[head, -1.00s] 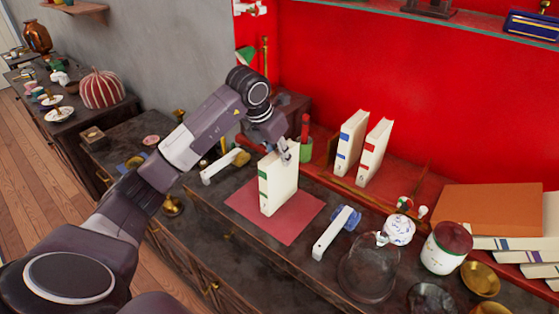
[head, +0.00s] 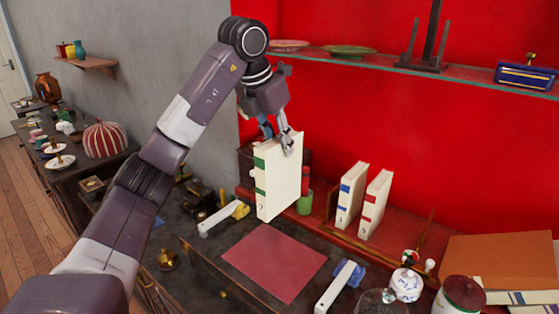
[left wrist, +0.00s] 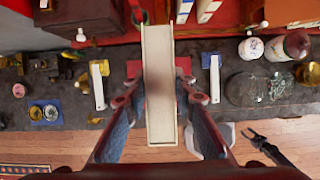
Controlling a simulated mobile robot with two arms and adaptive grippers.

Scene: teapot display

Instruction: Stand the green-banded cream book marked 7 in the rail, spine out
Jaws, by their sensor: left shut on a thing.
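The green-banded cream book (head: 284,185) is upright in the air above the red mat, its green-banded spine facing front-left with a mark near the bottom. My left gripper (head: 288,143) is shut on its top edge; in the left wrist view the book (left wrist: 159,85) lies between the fingers (left wrist: 160,108). The wooden rail (head: 428,232) stands on the red ledge to the right, holding a blue-banded book (head: 349,198) and a red-banded book (head: 375,205) upright. My right gripper (left wrist: 256,137) shows small at the lower right of the left wrist view, seemingly open.
The red mat (head: 275,262) is bare. A green cup (head: 304,202) stands behind the held book. A shelf (head: 390,62) runs above. The rail has room right of the red-banded book.

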